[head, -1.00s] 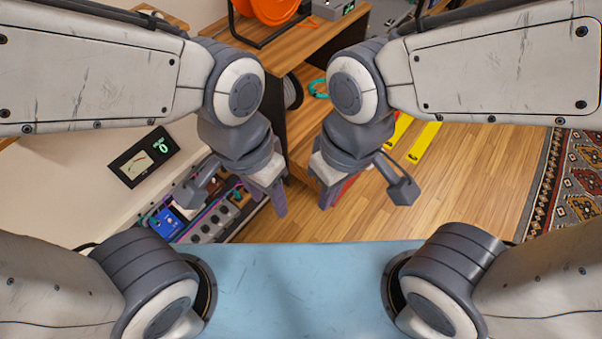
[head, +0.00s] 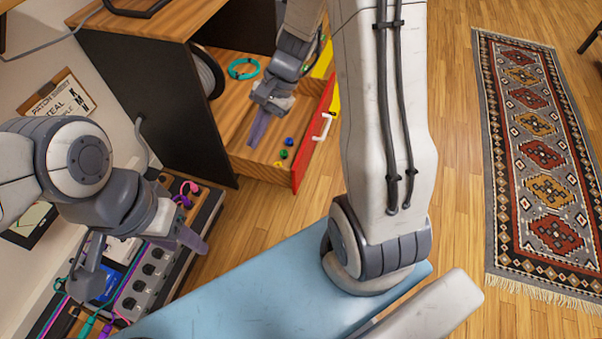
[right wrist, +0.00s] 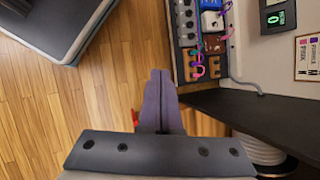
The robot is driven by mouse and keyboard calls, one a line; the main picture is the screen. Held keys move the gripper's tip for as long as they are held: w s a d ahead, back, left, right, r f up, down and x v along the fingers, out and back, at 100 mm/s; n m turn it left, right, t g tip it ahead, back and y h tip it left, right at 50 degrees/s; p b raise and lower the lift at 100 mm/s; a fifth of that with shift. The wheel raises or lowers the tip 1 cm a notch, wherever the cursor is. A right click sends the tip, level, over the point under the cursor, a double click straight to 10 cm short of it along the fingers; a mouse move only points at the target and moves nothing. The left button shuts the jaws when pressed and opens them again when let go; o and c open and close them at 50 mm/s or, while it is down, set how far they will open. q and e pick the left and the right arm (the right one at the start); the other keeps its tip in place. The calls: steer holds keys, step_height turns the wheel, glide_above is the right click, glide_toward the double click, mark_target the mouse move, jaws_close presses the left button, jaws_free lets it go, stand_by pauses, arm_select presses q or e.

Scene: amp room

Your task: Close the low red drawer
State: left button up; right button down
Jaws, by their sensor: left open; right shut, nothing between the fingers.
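The low drawer with the red front (head: 315,131) is pulled out of the wooden cabinet in the head view. A white handle (head: 323,126) is on its front. Small coloured pieces (head: 284,154) lie on its wooden floor. My right gripper (head: 259,128) is shut and empty over the drawer's near left part; whether it touches anything I cannot tell. Its purple fingers (right wrist: 160,102) are together in the right wrist view. My left gripper (head: 190,240) is open over the pedalboard at the left, apart from the drawer.
A pedalboard (head: 150,275) with cables runs along the wall at the left. A patterned rug (head: 540,160) lies at the right. Bare wooden floor (head: 445,120) is between drawer and rug.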

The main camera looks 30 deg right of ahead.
steer(key=w+d+f+m+t+y+b, duration=0.1)
steer(key=w+d+f+m+t+b, duration=0.1)
steer(key=d+f+m+b, duration=0.45)
steer(key=w+d+f+m+t+b, duration=0.25)
steer(key=d+f, duration=0.55)
steer(key=f, duration=0.4)
steer(key=m+t+h+b, duration=0.1)
steer(key=m+t+b, duration=0.2)
steer(key=m+b, duration=0.35)
glide_toward(297, 168)
steer(key=s+d+r, duration=0.2)
steer(key=s+d, duration=0.2)
steer(key=s, duration=0.1)
steer(key=shift+m+g, duration=0.25)
steer(key=shift+m, duration=0.2)
steer(key=b+x, duration=0.2)
steer(key=x, duration=0.2)
steer(key=w+r+b+x, duration=0.1)
steer(key=b+x, duration=0.1)
steer(key=x, duration=0.2)
steer(key=w+b+x, duration=0.1)
steer(key=b+x, duration=0.1)
steer(key=x, duration=0.2)
steer(key=shift+w+a+r+b, duration=0.1)
steer(key=shift+a+r+b, duration=0.1)
steer(key=shift+a+b, duration=0.15)
arm_select(q)
step_height(297, 168, down, 25)
arm_select(e)
steer(key=shift+w, duration=0.1)
